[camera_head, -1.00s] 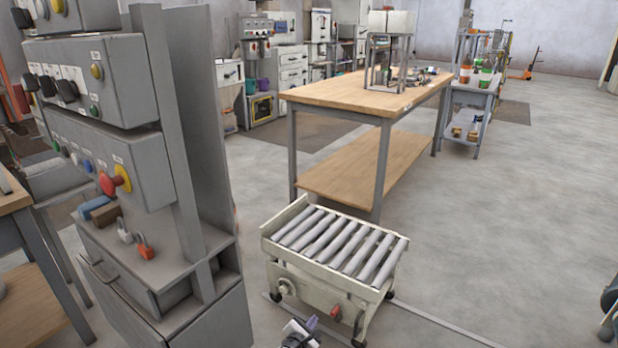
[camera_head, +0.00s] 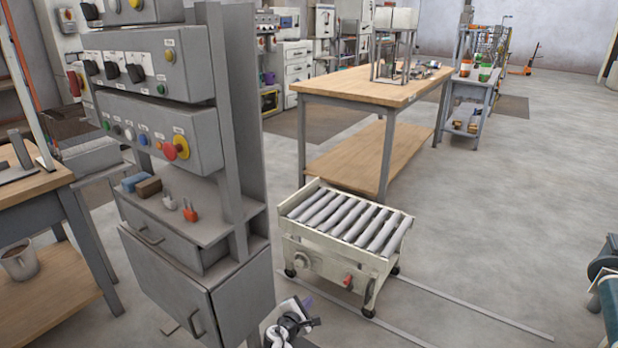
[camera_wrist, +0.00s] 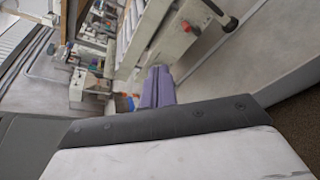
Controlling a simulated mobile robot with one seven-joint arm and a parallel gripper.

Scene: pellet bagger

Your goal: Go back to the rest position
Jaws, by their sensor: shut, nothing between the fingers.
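My gripper (camera_wrist: 158,74) shows in the wrist view as two purple fingers pressed together, with nothing between them. In the head view my gripper is at the bottom edge, partly cut off, in front of the roller conveyor and to the right of the grey control cabinet (camera_head: 232,308). It is apart from both as far as I can see. The roller conveyor (camera_head: 330,262) stands on the floor with its rollers bare.
A wooden workbench (camera_head: 345,85) stands behind the conveyor. A dark and green machine part (camera_head: 606,280) shows at the right edge. The floor at right is mostly clear.

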